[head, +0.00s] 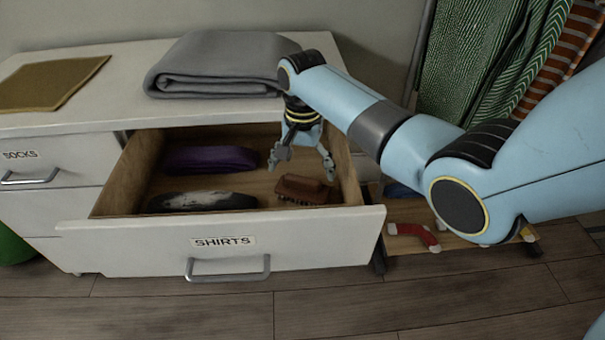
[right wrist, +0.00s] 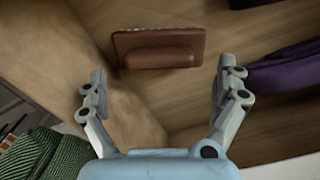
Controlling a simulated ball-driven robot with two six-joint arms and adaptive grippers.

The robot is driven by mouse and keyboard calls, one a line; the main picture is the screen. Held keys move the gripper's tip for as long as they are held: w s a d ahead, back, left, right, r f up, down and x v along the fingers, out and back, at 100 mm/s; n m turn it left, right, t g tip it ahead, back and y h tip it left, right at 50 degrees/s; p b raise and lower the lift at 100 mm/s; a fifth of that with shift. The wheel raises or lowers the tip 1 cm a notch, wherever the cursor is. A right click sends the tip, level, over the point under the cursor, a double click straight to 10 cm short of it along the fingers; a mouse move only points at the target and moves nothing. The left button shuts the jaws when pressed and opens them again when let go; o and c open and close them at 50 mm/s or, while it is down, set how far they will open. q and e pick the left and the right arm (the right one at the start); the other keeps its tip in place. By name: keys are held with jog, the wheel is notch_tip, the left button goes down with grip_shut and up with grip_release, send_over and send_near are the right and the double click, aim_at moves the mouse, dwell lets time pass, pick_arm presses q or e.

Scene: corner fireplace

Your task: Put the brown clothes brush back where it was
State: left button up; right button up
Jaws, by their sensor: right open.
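The brown clothes brush (head: 302,190) lies bristles down on the floor of the open drawer labelled SHIRTS (head: 140,178), near its right front corner. It also shows in the right wrist view (right wrist: 158,50), beyond the fingertips. My right gripper (head: 304,166) is open and empty above the drawer floor, just behind and above the brush. In the right wrist view the open fingers (right wrist: 163,90) stand apart with the brush ahead between their lines, not touching it. My left gripper is not in view.
In the drawer, a purple folded cloth (head: 210,160) lies at the back left and a dark, white-patched item (head: 203,201) at the front left. A grey folded blanket (head: 215,68) and a tan cloth (head: 50,84) lie on the dresser top. Patterned textiles (head: 480,60) hang at the right.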

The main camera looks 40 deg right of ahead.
aim_at(303, 178)
notch_tip(303, 178, up, 8)
jog(key=p, duration=0.1)
jog(key=shift+f, duration=0.15)
dwell(0.5)
